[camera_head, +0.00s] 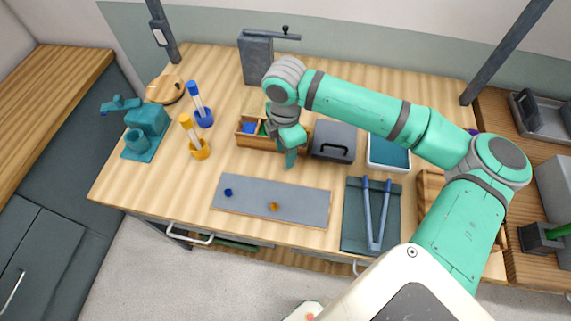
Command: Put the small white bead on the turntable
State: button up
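I cannot make out a small white bead in the head view. A round wooden disc (163,91), which looks like the turntable, lies at the table's back left, with a small dark piece at its right rim. My gripper (290,162) points down near the middle of the table, at the front right of a wooden divided box (257,143). The box holds blue and green parts, and my arm hides some of it. The fingers look close together, but the view is too small to tell whether they are shut or hold anything.
A grey mat (250,204) in front bears a blue bead (228,192) and an orange bead (274,206). Blue (203,115) and yellow (199,149) rod stands and a teal device (146,125) stand left. A grey lidded box (333,142) is right of my gripper.

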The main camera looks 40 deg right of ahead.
jog(key=shift+f, duration=2.75)
grip_shut()
